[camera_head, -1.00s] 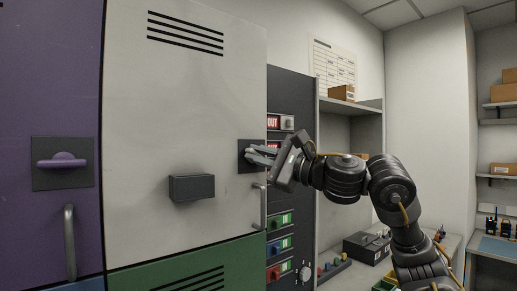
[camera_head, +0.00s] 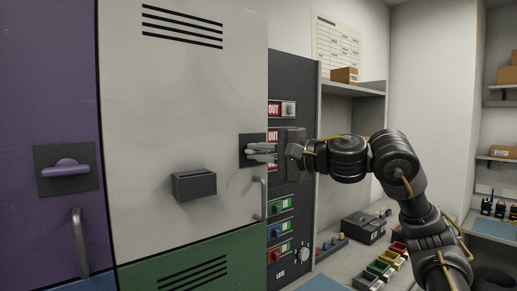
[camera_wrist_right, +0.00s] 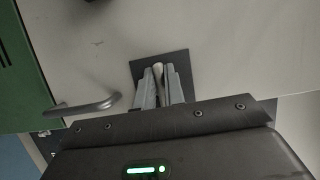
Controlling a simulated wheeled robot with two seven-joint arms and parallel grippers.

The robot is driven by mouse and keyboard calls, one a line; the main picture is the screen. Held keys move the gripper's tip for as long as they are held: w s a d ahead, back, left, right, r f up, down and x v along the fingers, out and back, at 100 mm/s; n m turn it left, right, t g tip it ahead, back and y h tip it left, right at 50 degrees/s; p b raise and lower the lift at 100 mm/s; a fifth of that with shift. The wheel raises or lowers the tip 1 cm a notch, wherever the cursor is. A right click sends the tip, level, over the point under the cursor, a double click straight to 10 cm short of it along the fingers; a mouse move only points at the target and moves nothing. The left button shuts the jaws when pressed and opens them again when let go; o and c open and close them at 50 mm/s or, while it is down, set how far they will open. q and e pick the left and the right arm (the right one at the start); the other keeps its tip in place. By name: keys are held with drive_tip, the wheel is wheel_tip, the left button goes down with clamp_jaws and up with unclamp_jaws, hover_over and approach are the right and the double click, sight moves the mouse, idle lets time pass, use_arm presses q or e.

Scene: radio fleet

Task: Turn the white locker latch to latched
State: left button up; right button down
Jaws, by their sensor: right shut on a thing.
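The white locker door (camera_head: 150,130) is closed in the head view. Its latch sits on a dark square plate (camera_head: 247,141) near the door's right edge. My right gripper (camera_head: 261,153) is at this plate, its fingers pointing left and shut on the latch handle. In the right wrist view, the pale latch handle (camera_wrist_right: 158,70) shows between the two grey fingertips of the right gripper (camera_wrist_right: 159,84), in front of the dark plate (camera_wrist_right: 178,62). The fingers hide most of the handle, so its exact angle is hard to tell. My left gripper is not in view.
A grey bar handle (camera_head: 260,200) is just below the latch. A dark box (camera_head: 194,185) sticks out from the white door. The purple locker (camera_head: 48,120) is at left, the green door (camera_head: 190,262) below. A dark switch panel (camera_head: 308,105) stands right of the locker.

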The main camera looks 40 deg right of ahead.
idle(0.4)
drive_tip(key=c, duration=1.5)
unclamp_jaws()
drive_tip(key=shift+s, duration=0.1)
drive_tip(key=shift+s+d+f+b, duration=0.1)
drive_tip(key=shift+s+d+b, duration=0.1)
drive_tip(key=shift+s+b, duration=0.15)
drive_tip(key=b+v, duration=0.3)
drive_tip(key=v, duration=0.6)
drive_tip(key=shift+s+d, duration=0.15)
drive_tip(key=shift+s, duration=0.2)
